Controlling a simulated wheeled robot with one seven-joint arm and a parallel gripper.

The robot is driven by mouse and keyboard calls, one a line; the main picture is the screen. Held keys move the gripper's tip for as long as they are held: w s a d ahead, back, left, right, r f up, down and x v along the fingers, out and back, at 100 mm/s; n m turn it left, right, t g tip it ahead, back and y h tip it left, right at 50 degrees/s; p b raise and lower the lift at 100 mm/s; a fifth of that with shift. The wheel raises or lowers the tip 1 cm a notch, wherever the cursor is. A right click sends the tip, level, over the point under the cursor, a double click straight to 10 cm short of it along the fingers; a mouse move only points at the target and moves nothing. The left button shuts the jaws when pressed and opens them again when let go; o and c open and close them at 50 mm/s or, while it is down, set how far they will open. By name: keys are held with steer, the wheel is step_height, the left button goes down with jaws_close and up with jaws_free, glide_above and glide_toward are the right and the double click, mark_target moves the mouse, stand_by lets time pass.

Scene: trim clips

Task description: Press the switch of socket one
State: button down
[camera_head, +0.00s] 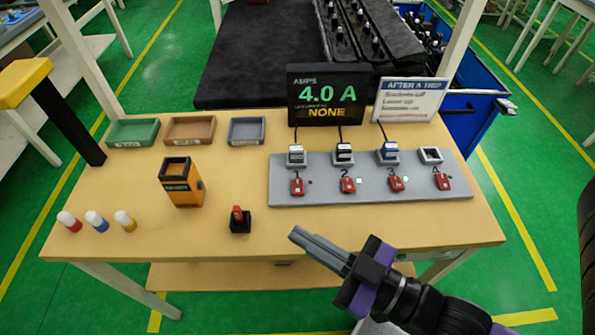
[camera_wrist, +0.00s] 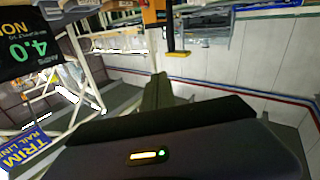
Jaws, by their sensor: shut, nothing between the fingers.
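The switch of socket one (camera_head: 297,186) is a red rocker at the left end of the grey socket panel (camera_head: 330,196). The small light beside it looks dark. Red switches two (camera_head: 347,185) and three (camera_head: 395,183) have green lights beside them; switch four (camera_head: 443,181) has a dark light. Plugs sit in sockets one (camera_head: 296,155), two (camera_head: 343,153) and three (camera_head: 388,152); socket four (camera_head: 430,156) looks empty. My gripper (camera_head: 294,234) is shut and empty, over the table's front edge below the panel, apart from switch one. In the wrist view, its fingers (camera_wrist: 156,92) show, but no switch.
A black box with a red lever (camera_head: 239,218) stands left of my gripper. An orange device (camera_head: 182,184), small trays (camera_head: 190,130) and several capped cylinders (camera_head: 97,220) are further left. A display (camera_head: 328,97) reading 4.0 A, NONE and a sign (camera_head: 410,99) stand behind the panel.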

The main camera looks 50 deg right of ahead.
steer(key=w+d+r+t+h, duration=0.2)
steer(key=w+d+r+h, duration=0.2)
steer(key=w+d+r, duration=0.5)
steer(key=w+d+r+t+h, duration=0.25)
steer(key=w+d+r, duration=0.45)
steer(key=w, duration=0.4)
steer(key=w+d+r+m+g+h, duration=0.1)
steer(key=d+r+m+g+h, duration=0.35)
steer(key=d, duration=0.25)
steer(key=w+d+r+m+g+h, duration=0.2)
steer(key=d+r+m+g+h, duration=0.2)
steer(key=d+h, duration=0.25)
steer(key=s+d+f+m+g, duration=0.2)
steer(key=d+f+m+g, duration=0.15)
steer(key=d+g, duration=0.3)
step_height(320, 180, down, 10)
steer(key=s+m+g+y, duration=0.1)
steer(key=m+g+y, duration=0.1)
steer(key=g+y, duration=0.35)
steer(key=s+a+f+n+g+y, duration=0.1)
steer(key=s+a+f+y, duration=0.1)
steer(key=a+f+y, duration=0.3)
steer(key=s+a+f+n+g+y, duration=0.1)
steer(key=a+f+y, duration=0.4)
steer(key=a, duration=0.7)
steer(key=shift+s+f+y, duration=0.15)
steer(key=shift+s+y, duration=0.55)
steer(key=shift+s, duration=0.1)
